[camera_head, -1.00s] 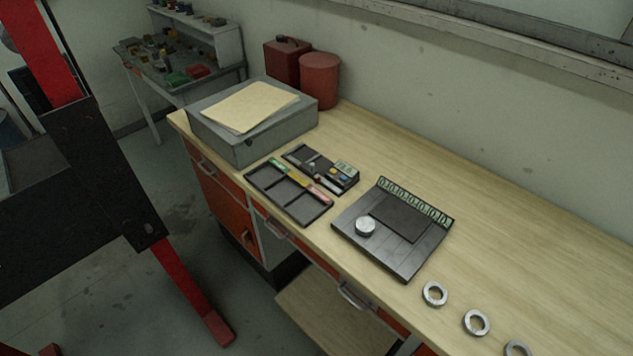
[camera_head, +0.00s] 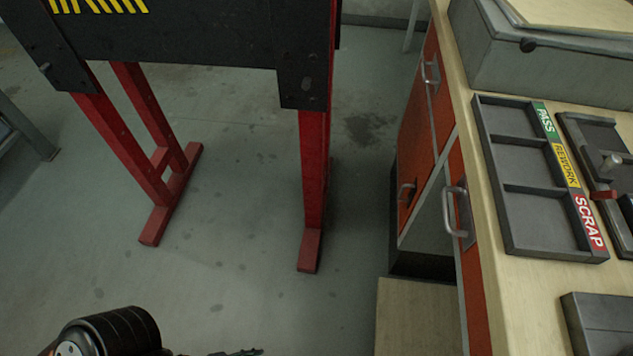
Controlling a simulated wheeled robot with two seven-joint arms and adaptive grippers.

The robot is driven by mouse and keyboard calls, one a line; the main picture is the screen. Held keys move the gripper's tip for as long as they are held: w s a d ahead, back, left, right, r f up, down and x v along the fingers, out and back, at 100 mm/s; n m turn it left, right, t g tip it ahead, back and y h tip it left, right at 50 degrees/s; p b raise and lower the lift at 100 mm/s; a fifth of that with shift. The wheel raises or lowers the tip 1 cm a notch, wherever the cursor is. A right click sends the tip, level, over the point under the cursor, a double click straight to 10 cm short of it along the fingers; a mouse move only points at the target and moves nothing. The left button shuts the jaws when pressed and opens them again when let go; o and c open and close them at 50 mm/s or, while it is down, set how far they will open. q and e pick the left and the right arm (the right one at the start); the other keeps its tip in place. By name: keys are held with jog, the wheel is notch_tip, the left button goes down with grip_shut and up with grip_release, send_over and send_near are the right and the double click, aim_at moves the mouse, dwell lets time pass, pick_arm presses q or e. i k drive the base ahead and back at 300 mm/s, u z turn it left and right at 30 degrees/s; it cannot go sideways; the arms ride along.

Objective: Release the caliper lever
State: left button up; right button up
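The caliper fixture (camera_head: 594,135) lies on the workbench at the right edge of the head view. It is a dark plate with a metal post or knob and a small red part, and the picture edge cuts it off. I cannot tell which part is the lever or how it is set. Part of my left arm shows at the bottom left. A thin dark piece, likely the tip of my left gripper (camera_head: 237,353), just shows at the bottom edge, far from the caliper. Its fingers are mostly out of frame. My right gripper is not in view.
A sorting tray (camera_head: 515,192) marked PASS, REWORK and SCRAP lies beside the fixture. A grey box (camera_head: 530,60) stands behind it. A dark plate (camera_head: 605,318) is at the lower right. The bench has orange drawers (camera_head: 418,125). A red-legged stand (camera_head: 315,170) stands on open floor.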

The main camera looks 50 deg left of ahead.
aim_at(607, 195)
jog(key=z, duration=1.8)
jog(key=k, duration=0.8)
jog(key=u, duration=1.4)
jog(key=i, duration=0.5)
